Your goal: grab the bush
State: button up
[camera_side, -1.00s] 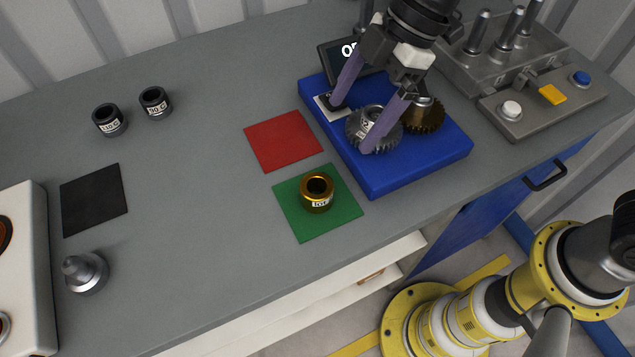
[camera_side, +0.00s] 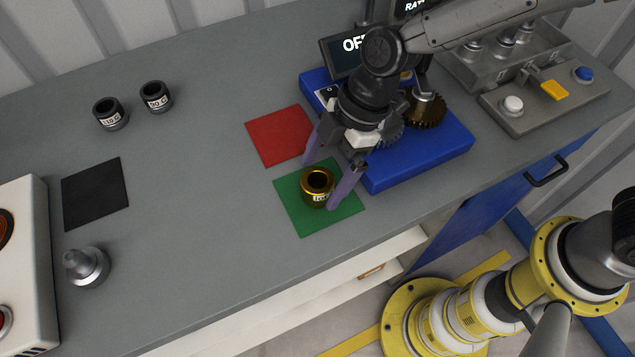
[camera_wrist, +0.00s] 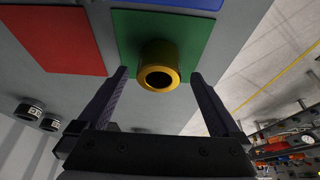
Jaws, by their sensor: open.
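The bush is a gold ring-shaped part (camera_side: 317,188) with a dark bore and a white label. It stands upright on the green square (camera_side: 292,212). My gripper (camera_side: 319,184) is open, with its two purple fingers on either side of the bush in the side view. In the wrist view the bush (camera_wrist: 158,66) lies beyond and between the open fingers (camera_wrist: 160,84), apart from both. Whether the fingertips are down at the bush's height is hard to tell.
A red square (camera_side: 280,135) lies beside the green one. The blue base (camera_side: 415,160) with gears stands close to the right of my gripper. Two dark bushes (camera_side: 133,105) stand at the back left.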

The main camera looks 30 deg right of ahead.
jog(key=shift+x, duration=1.45)
jog(key=shift+c, duration=0.3)
jog(key=shift+w+r, duration=0.1)
jog(key=shift+r, duration=0.05)
grip_shut()
